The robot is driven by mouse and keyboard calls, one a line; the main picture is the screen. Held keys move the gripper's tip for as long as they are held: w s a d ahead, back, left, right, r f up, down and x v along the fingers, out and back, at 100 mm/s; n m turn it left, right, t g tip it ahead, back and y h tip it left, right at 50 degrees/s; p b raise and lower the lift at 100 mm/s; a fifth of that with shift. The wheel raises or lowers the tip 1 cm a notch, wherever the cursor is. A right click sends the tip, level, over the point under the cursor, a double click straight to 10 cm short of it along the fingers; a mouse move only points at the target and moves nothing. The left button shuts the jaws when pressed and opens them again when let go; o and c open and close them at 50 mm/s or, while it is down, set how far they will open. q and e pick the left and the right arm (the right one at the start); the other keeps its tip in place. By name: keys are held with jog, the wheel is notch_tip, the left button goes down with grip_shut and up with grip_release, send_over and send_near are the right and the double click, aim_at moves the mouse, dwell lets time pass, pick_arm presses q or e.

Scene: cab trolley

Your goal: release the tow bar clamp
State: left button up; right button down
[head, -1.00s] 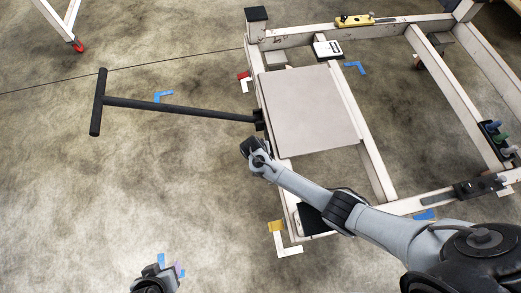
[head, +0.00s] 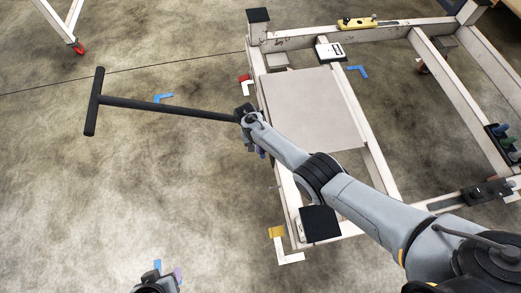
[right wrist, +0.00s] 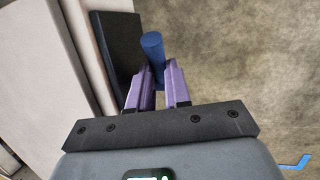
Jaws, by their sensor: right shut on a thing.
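The tow bar is a black T-shaped bar (head: 165,107) in the head view, its crossbar out to the left over the floor. Its right end reaches my right gripper (head: 261,152) at the trolley's left side, and the joint there is hidden by my wrist. In the right wrist view the purple fingers (right wrist: 155,92) are shut on a blue cylindrical handle (right wrist: 152,45). A black plate (right wrist: 118,48) stands close to the left of the handle. The clamp body itself is not clearly seen. My left gripper (head: 167,270) is low in the head view, away from the trolley, mostly cut off.
The white trolley frame (head: 385,32) with a grey panel (head: 310,105) fills the right side. A yellow level-like block (head: 357,22) and a white box (head: 329,52) sit at the back. Open concrete floor lies to the left.

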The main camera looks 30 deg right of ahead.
jog(key=shift+f, duration=0.15)
jog(key=c, duration=1.4)
grip_release()
jog(key=shift+o, duration=0.2)
jog(key=shift+w+r, duration=0.1)
jog(key=shift+r, duration=0.1)
jog(key=p+v, duration=0.5)
jog(key=v, duration=0.5)
jog(key=shift+r, duration=0.25)
jog(key=shift+w, duration=0.15)
